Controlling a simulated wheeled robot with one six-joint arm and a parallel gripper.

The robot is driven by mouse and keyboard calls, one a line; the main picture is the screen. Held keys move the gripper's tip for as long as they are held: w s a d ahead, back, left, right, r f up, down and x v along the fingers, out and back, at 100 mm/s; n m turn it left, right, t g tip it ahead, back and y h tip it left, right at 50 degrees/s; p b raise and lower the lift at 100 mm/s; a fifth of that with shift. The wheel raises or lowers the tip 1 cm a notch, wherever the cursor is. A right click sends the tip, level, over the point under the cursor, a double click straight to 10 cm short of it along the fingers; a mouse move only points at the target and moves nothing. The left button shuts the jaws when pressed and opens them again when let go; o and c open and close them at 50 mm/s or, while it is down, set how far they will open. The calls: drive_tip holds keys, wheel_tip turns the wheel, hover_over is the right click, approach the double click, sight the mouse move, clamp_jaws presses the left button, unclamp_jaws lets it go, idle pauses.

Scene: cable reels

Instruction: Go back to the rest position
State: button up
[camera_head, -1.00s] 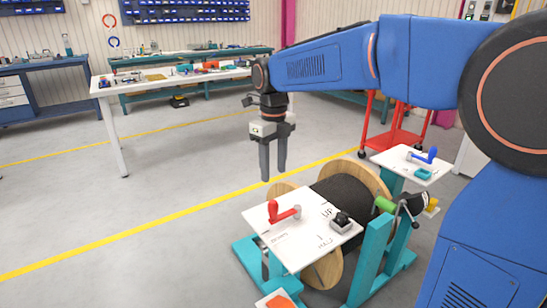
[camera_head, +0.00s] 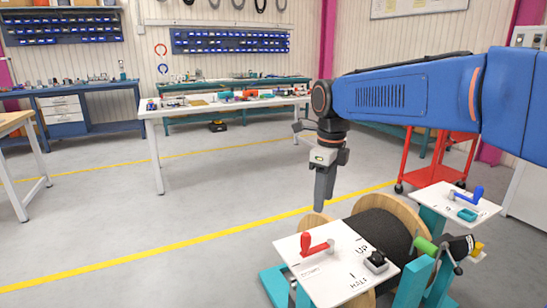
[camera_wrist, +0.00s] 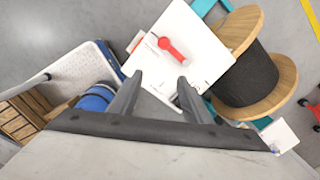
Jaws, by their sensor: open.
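My gripper (camera_head: 325,187) hangs pointing down from my blue arm, in the air above and behind the white panel (camera_head: 330,285). In the wrist view my gripper (camera_wrist: 156,85) shows two fingers apart with nothing between them. The panel carries a red-handled lever (camera_head: 312,246) and a black switch (camera_head: 376,260). The red lever also shows in the wrist view (camera_wrist: 172,48), beyond the fingertips and not touched. The cable reel (camera_head: 392,222), black cable between wooden flanges, stands behind the panel on a teal stand (camera_head: 412,285).
A second white panel (camera_head: 432,198) with a blue lever (camera_head: 472,196) stands at the right. A red cart (camera_head: 430,165) is behind it. A white-topped table (camera_head: 200,107) stands further back. The floor left of the reel is clear, with a yellow line (camera_head: 180,246).

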drive_tip(key=s+d+f+n+t, duration=0.1)
drive_tip(key=s+d+f+n, duration=0.3)
drive_tip(key=s+n, duration=0.4)
drive_tip(key=s+d+f+n+t, duration=0.1)
drive_tip(key=s+d+f+n, duration=0.3)
drive_tip(key=s+n, duration=0.4)
drive_tip(key=s+d+f+n+t, duration=0.2)
drive_tip(key=s+d+f+n, duration=0.2)
drive_tip(key=s+n, duration=0.4)
drive_tip(key=shift+d+n, duration=0.4)
drive_tip(key=shift+d, duration=0.25)
